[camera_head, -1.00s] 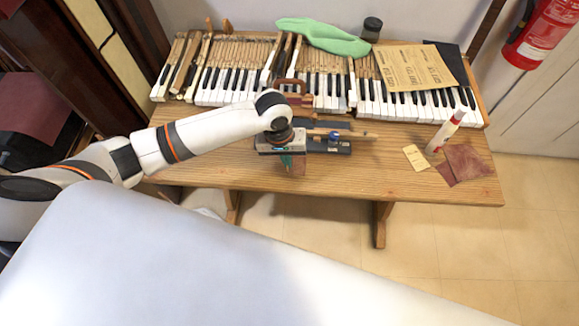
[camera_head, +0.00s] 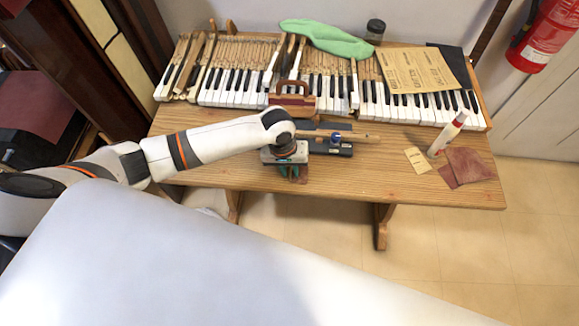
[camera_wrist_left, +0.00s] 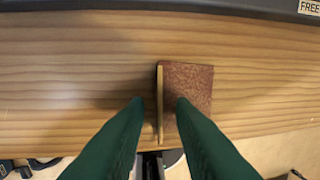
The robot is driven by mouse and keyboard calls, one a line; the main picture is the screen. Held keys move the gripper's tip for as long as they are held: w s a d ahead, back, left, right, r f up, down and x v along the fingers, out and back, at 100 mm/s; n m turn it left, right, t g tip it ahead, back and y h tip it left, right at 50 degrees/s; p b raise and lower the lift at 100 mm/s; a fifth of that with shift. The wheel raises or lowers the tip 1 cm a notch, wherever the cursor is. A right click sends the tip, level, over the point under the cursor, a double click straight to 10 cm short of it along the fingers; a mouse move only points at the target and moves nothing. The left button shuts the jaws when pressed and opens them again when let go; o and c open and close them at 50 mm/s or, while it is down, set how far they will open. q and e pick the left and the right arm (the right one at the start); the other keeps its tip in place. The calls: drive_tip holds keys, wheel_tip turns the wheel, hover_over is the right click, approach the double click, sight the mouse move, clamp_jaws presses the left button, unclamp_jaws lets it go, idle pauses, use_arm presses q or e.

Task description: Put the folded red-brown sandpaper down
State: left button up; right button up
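The folded red-brown sandpaper (camera_wrist_left: 190,85) is at the table's front edge in the left wrist view. A thin tan upright edge of it runs between my fingers, and its red-brown face extends to the right, partly behind the right finger. My left gripper (camera_wrist_left: 160,101) has its two green fingers apart, one on each side of that thin edge, with gaps visible. In the head view my left gripper (camera_head: 291,174) is low over the front of the table, and only a bit of the sandpaper (camera_head: 304,174) shows beside it. My right gripper is out of view.
The wooden table (camera_head: 230,178) has free room left of the gripper. A dark tool with a wooden handle (camera_head: 350,134) lies behind it. The piano keys (camera_head: 420,112) line the back.

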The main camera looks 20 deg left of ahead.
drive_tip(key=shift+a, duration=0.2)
use_arm(q)
drive_tip(key=shift+r, duration=0.25)
wheel_tip(320, 180, up, 12)
drive_tip(key=a, duration=0.1)
drive_tip(key=shift+s+a+f, duration=0.15)
drive_tip(key=shift+s+a, duration=0.1)
drive_tip(key=shift+a, duration=0.1)
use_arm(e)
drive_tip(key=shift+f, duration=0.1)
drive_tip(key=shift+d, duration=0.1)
